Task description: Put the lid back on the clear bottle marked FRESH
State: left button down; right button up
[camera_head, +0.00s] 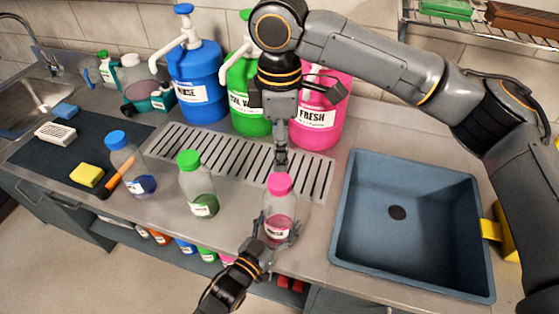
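The clear bottle (276,208) with pink liquid and a small white label stands upright at the counter's front edge. The label is too small to read surely. A pink lid (280,183) is at the top of its neck; I cannot tell whether it is seated. My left gripper (275,237) comes from below with its fingers around the bottle's lower part. My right gripper (281,160) points down directly above the lid, its fingertips at or just above it. Its fingers look close together, but their opening is edge-on and unclear.
A large pink FRESH jug (318,122), a green jug (246,100) and a blue jug (195,85) stand behind. A blue-lidded bottle (128,165) and green-lidded bottle (198,185) stand left. A blue-grey sink (408,165) lies right. A slotted drain grate (225,155) lies between.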

notch_tip(320, 180, up, 2)
jog(key=shift+r, duration=0.15)
pick_arm(q)
jog(key=shift+c, duration=0.3)
grip_release()
jog(key=v, duration=1.2)
jog(key=shift+f, duration=0.1)
